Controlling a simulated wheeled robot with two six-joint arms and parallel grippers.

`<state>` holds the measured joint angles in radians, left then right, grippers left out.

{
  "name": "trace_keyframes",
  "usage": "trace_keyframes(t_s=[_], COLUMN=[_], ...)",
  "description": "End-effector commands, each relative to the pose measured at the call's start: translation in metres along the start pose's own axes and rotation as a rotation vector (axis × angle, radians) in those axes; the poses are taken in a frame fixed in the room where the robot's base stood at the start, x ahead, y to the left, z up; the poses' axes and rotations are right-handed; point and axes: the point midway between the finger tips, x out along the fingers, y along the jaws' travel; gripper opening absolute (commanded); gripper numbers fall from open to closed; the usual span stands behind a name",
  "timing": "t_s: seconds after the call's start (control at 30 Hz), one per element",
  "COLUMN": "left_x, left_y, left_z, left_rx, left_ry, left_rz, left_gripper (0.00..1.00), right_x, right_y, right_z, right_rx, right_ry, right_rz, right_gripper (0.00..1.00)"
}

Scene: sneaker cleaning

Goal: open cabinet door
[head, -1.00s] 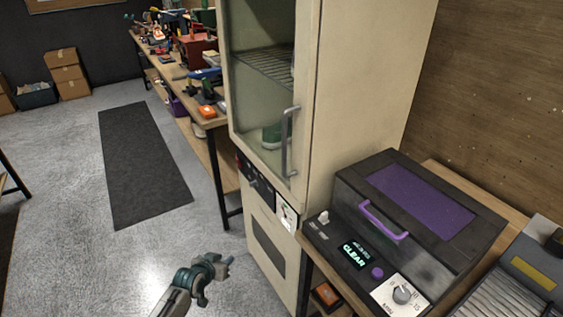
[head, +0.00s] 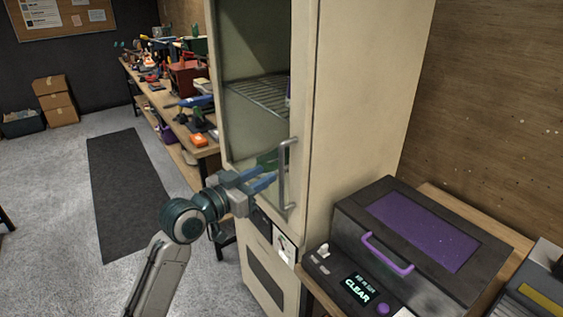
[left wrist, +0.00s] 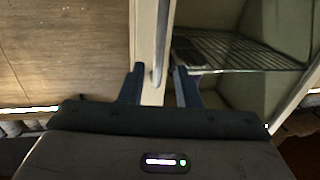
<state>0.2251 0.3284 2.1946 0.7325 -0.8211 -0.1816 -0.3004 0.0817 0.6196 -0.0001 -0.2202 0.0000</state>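The tall cream cabinet (head: 350,120) has a glass door (head: 240,130) that looks shut. Its grey vertical bar handle (head: 284,175) is on the door's right side. My left gripper (head: 273,169) is open, at the height of the handle's lower half, with its fingertips close to the handle. In the left wrist view the handle (left wrist: 161,45) lies between the two spread fingers of the left gripper (left wrist: 159,68). I cannot tell whether a finger touches it. My right gripper is not in view.
A black box machine with a purple window and purple handle (head: 388,255) stands on a bench right of the cabinet. A workbench (head: 185,145) with tools runs behind at left. A dark mat (head: 130,190) lies on open floor.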

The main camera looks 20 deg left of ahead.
Motion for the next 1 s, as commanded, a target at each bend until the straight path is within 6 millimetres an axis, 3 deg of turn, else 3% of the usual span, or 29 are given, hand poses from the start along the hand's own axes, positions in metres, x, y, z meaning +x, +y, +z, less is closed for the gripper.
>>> trace_keyframes(t_s=[0.4, 0.83, 1.0], left_x=[0.062, 0.072, 0.072], left_y=[0.000, 0.000, 0.000], left_z=[-0.002, 0.000, 0.000], left_rx=[-0.003, 0.000, 0.000], left_ry=[0.000, 0.000, 0.000], left_rz=[-0.001, -0.001, -0.001], left_gripper=[0.30, 0.30, 0.00], right_x=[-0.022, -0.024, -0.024], right_y=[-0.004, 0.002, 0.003], right_z=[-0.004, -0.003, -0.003], right_rx=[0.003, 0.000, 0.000], right_ry=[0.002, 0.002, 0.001], right_rz=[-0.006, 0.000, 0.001], right_gripper=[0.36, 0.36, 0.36])
